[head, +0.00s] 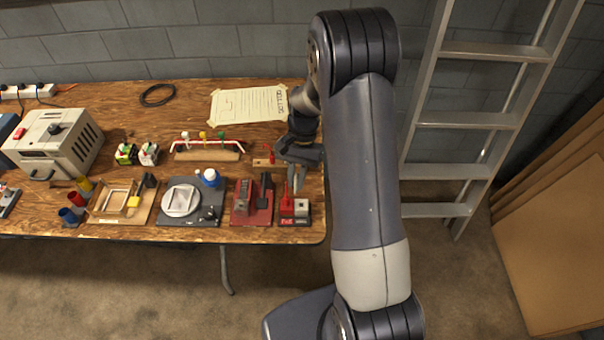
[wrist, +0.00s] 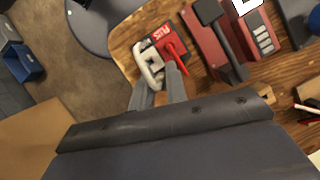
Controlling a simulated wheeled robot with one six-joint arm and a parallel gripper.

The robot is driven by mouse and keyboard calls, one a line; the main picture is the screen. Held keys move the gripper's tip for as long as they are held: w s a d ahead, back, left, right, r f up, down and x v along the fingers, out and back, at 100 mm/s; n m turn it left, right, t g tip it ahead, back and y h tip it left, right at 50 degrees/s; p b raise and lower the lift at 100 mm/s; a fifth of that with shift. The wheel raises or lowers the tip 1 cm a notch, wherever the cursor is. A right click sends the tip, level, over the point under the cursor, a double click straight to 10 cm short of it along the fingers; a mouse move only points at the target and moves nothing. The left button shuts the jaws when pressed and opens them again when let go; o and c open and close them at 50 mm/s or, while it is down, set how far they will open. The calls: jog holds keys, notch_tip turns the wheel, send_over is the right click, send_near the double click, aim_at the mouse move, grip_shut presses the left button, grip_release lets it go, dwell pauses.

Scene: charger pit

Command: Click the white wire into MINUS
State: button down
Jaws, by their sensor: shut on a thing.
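The terminal block stands at the table's front right corner, with a red half (head: 287,206) and a pale half (head: 302,206). In the wrist view the red half (wrist: 171,48) lies beside the word PLUS, and the pale half (wrist: 142,62) shows as a white, slotted shape. The MINUS lettering is not readable. My gripper (head: 296,182) points down just behind the block. In the wrist view its fingertips (wrist: 160,84) are close to the pale half; contact cannot be told. It is shut on a thin thing, apparently the white wire, mostly hidden between the fingers.
A red fixture with a dark lever (head: 251,202) stands just left of the block. A small wooden holder with a red piece (head: 269,157) is behind. A wire rack (head: 206,155) and a grey board (head: 190,222) lie farther left. The table edge is close in front.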

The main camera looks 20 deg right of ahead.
aim_at(296, 205)
jog(key=s+r+m+t+y+p, duration=0.1)
jog(key=s+r+m+t+y, duration=0.25)
jog(key=m, duration=0.95)
jog(key=shift+t+h, duration=0.45)
jog(key=shift+h, duration=0.3)
jog(key=shift+w+d+f+b, duration=0.1)
jog(key=shift+f+b, duration=1.95)
jog(key=shift+w+d+f+b, duration=0.1)
jog(key=shift+f+b, duration=1.95)
jog(key=c, duration=1.9)
grip_release()
jog(key=shift+c, duration=0.2)
grip_shut()
jog(key=shift+f, duration=0.15)
